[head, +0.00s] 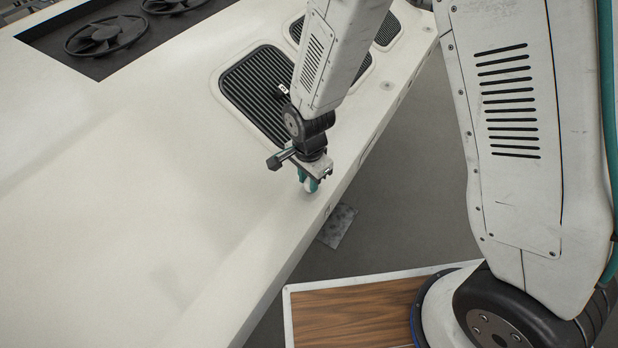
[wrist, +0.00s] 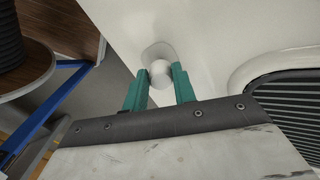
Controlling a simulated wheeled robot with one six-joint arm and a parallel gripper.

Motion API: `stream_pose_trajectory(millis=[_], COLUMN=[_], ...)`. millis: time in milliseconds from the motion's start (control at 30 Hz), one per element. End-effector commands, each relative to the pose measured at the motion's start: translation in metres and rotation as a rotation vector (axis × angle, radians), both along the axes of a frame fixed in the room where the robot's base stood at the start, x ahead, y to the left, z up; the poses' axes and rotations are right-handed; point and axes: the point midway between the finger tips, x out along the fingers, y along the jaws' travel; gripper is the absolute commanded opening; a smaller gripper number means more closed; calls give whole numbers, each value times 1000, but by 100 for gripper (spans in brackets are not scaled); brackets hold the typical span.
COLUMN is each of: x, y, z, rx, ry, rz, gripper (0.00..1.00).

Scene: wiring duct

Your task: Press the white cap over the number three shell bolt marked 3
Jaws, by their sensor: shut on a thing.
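My gripper (head: 309,186) is low over the white shell (head: 130,190), near its right edge. In the wrist view its two teal fingers (wrist: 159,70) are shut on the small white cap (wrist: 160,74). Just past the cap, a pale rounded patch (wrist: 157,50) shows on the shell; the cap overlaps it in the picture. I cannot tell whether the cap touches it or whether it is the bolt. In the head view the fingers mostly hide the cap. No number 3 is readable in either view.
Dark slatted vents (head: 258,95) lie behind my gripper, and one also shows at the right of the wrist view (wrist: 290,105). Round fans (head: 105,36) sit in a dark recess at upper left. Small pale discs (head: 387,86) lie along the shell's right edge. The shell's left and front are clear.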

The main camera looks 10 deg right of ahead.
Motion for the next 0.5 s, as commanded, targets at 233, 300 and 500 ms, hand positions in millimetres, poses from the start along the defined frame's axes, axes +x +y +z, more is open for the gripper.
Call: stream_pose_trajectory(millis=[233, 300, 500], x=[0, 0, 0], y=[0, 0, 0], z=[-4, -5, -11], rx=[0, 0, 0], ry=[0, 0, 0], rz=[0, 0, 0], gripper=[6, 6, 6])
